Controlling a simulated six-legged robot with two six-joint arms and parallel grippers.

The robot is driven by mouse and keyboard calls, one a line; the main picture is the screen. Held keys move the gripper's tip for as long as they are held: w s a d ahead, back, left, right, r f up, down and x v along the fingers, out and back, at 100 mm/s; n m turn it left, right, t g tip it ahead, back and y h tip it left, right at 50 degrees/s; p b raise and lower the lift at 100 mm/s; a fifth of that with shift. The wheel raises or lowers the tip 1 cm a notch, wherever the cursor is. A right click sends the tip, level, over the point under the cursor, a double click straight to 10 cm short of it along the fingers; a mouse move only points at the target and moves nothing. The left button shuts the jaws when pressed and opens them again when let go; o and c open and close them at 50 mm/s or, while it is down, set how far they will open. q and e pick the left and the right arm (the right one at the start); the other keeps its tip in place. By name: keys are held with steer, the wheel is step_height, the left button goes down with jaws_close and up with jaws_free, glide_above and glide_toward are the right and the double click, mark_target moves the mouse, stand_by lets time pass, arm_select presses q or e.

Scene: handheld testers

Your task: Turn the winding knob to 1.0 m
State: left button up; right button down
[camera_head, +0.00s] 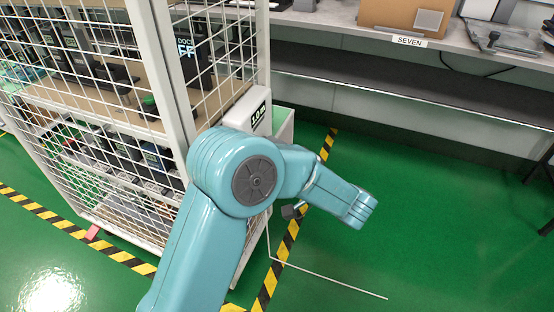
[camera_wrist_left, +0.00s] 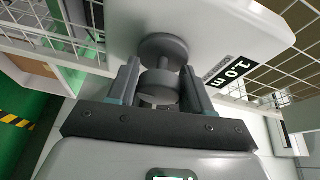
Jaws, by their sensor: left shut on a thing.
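In the left wrist view, the grey winding knob (camera_wrist_left: 159,86) is a short round cylinder in front of a wider grey disc (camera_wrist_left: 163,49) on a white housing. My left gripper (camera_wrist_left: 160,68) is shut on the knob, with one finger on each side of it. My teal arm hides the knob and gripper there. My right gripper is not in view.
The white mesh cage (camera_head: 185,105) with shelves of devices stands left of the housing. A grey workbench (camera_head: 450,50) marked SEVEN runs along the back right. Yellow-black tape (camera_head: 282,250) crosses the green floor, which is mostly clear at the right.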

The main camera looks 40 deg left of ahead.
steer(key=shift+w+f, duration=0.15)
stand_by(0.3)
arm_select(q)
steer(key=o, duration=1)
steer(key=shift+c, duration=0.2)
steer(key=shift+d, duration=0.1)
steer(key=s+d+p, duration=0.2)
steer(key=d+p, duration=1.4)
steer(key=shift+s+f, duration=0.2)
steer(key=shift+s, duration=0.05)
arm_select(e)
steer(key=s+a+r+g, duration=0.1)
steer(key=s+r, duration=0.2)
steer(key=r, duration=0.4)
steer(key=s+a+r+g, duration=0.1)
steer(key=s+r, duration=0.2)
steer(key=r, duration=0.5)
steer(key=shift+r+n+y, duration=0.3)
